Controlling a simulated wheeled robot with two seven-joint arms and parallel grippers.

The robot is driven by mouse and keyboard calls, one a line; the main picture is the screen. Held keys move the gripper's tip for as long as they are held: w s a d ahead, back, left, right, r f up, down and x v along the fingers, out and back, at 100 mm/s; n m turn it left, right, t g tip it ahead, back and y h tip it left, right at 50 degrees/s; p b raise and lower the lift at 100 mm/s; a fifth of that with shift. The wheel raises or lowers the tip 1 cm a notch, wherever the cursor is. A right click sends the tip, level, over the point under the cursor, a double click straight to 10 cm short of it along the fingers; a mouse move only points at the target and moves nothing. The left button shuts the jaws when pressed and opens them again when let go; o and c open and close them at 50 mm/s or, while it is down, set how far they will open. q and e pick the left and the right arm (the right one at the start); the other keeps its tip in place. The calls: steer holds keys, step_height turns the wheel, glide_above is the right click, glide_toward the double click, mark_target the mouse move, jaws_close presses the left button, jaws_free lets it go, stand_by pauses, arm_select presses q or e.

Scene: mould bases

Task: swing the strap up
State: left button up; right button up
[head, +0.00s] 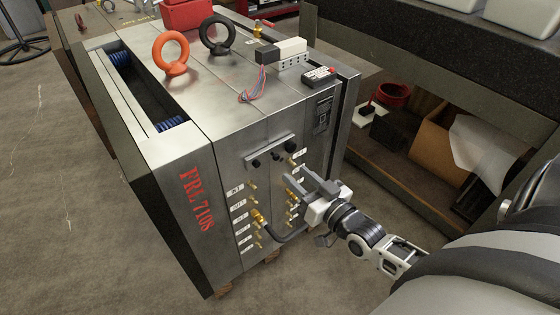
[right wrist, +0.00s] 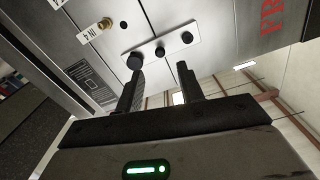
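The strap (head: 270,151) is a small light metal plate with black round knobs on the front face of the steel mould base (head: 222,130). It lies across the face, slightly slanted, over the seams between the plates. In the right wrist view the strap (right wrist: 160,46) shows three black knobs, just beyond the fingertips. My right gripper (head: 298,182) is in front of the face, below the strap's right end. Its two fingers (right wrist: 160,78) are apart with nothing seen between them. One fingertip overlaps the end knob in the picture; I cannot tell if they touch. My left gripper is not in view.
Brass fittings with labels (head: 258,217) and a dark hose (head: 292,236) sit on the face below the strap. Orange (head: 172,56) and black (head: 218,36) lifting eyes stand on top. A shelf (head: 400,165) with a cardboard box (head: 432,150) stands to the right.

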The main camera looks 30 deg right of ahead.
mark_target(278, 158)
steer(key=w, duration=0.7)
steer(key=shift+w+a+b, duration=0.3)
steer(key=shift+b, duration=0.1)
jaws_close()
